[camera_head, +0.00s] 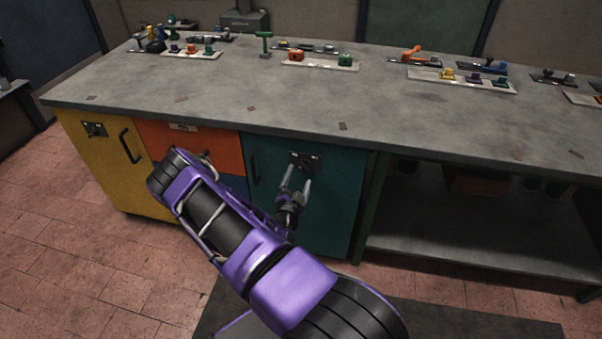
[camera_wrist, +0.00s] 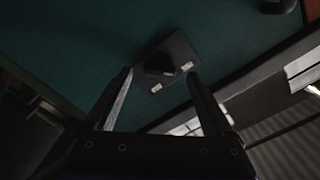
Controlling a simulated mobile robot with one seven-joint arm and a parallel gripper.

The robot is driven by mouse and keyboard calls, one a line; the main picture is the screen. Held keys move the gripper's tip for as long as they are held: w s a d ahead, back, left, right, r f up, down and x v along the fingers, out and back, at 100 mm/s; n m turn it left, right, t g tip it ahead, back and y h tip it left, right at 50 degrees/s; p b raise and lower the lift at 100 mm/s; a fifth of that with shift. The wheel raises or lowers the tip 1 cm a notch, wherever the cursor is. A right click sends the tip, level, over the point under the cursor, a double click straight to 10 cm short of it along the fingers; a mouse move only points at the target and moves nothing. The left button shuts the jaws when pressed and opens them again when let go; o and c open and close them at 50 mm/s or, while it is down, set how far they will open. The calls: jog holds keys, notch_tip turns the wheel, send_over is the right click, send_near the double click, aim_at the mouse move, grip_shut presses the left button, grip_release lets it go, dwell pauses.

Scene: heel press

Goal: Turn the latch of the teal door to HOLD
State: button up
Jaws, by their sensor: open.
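The teal door (camera_head: 335,205) is the front of a cabinet under the workbench, and it looks shut. Its latch (camera_head: 306,160) is a dark plate with a knob near the door's top edge. In the wrist view the latch knob (camera_wrist: 160,66) sits on the dark plate, with two small pale labels beside it, too blurred to read. My gripper (camera_head: 295,182) is open and empty in front of the teal door, just below the latch. In the wrist view my gripper's fingertips (camera_wrist: 160,76) appear on either side of the knob; I cannot tell whether they touch it.
A dark handle (camera_head: 255,168) is at the teal door's left edge. A yellow door (camera_head: 110,165) with its own latch (camera_head: 94,129) and an orange drawer (camera_head: 215,145) lie to the left. An open shelf (camera_head: 470,235) is to the right. Trays of tools stand on the workbench (camera_head: 240,95).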

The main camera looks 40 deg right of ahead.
aim_at(304, 166)
jog(key=shift+x, duration=1.85)
jog(key=c, duration=1.4)
